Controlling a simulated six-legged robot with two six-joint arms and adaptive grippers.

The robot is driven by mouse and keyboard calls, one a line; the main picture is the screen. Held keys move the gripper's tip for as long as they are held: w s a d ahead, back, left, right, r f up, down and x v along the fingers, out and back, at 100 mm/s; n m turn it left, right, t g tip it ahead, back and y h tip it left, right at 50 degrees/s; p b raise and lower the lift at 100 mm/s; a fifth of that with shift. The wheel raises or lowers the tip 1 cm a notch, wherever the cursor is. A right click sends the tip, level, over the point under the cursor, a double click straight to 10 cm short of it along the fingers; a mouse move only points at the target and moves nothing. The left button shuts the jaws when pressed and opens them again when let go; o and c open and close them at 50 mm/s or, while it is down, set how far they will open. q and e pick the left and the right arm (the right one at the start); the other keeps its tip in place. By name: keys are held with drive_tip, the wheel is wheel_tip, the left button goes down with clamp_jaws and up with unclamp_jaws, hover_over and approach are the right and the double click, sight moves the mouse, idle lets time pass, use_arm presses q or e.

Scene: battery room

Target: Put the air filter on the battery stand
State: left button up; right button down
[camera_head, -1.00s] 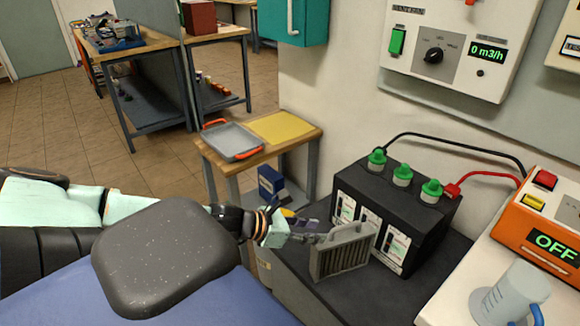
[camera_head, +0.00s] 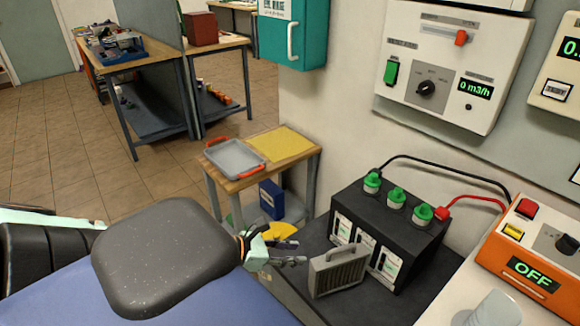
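The air filter (camera_head: 338,272), a grey pleated block with a handle on top, stands upright on the dark top of the battery stand (camera_head: 318,238), in front of the black battery (camera_head: 388,236) with green caps. My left gripper (camera_head: 299,252) is just left of the filter. Its fingers are spread and empty, with a small gap to the filter. My dark rounded body part hides most of the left arm. My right gripper is not in view.
An orange power unit (camera_head: 533,268) reading OFF and a clear cup (camera_head: 490,308) are at right. Red and black cables join the battery. A small wooden table with a grey tray (camera_head: 235,158) and yellow mat (camera_head: 280,143) stands behind.

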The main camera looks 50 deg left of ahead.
use_arm(q)
drive_tip(key=s+d+f+m+g+y, duration=0.1)
drive_tip(key=s+d+m+g, duration=0.4)
drive_tip(key=s+m, duration=0.5)
drive_tip(key=s+d+f+m+g+y, duration=0.2)
drive_tip(key=s+d+m+g, duration=0.4)
drive_tip(key=m, duration=1.5)
drive_tip(key=s+d+y, duration=0.1)
drive_tip(key=s+d, duration=0.2)
drive_tip(key=s, duration=0.2)
drive_tip(key=shift+d+f+y, duration=0.25)
drive_tip(key=shift+d+y, duration=0.15)
